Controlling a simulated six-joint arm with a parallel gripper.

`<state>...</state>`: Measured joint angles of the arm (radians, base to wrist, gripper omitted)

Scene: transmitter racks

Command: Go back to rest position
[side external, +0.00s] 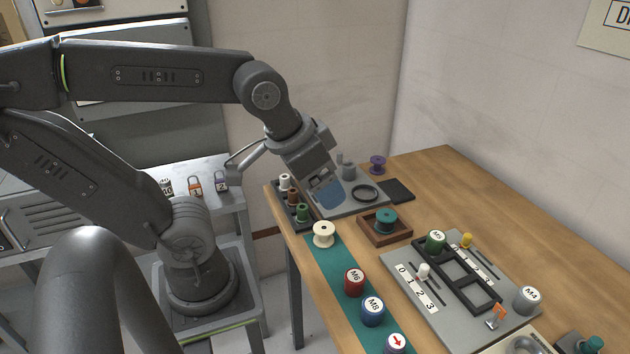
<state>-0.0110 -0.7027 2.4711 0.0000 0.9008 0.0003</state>
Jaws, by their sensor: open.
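My gripper (326,187) hangs at the end of my arm over the far left part of the wooden table. It points down and to the right, above a grey plate (345,208) with a dark ring (365,193) on it. Its jaws are open, and I see nothing held between them. A blue patch shows at the jaws, and I cannot tell whether it belongs to the gripper or lies behind it.
Several small spools stand in a dark rack (284,206) close to my gripper's left. A teal spool (386,220) sits in a wooden tray (370,233). A cream spool (323,234), a red M6 canister (355,282) and a blue M8 canister (373,311) stand along a green strip (331,265). A slider panel (405,262) lies right.

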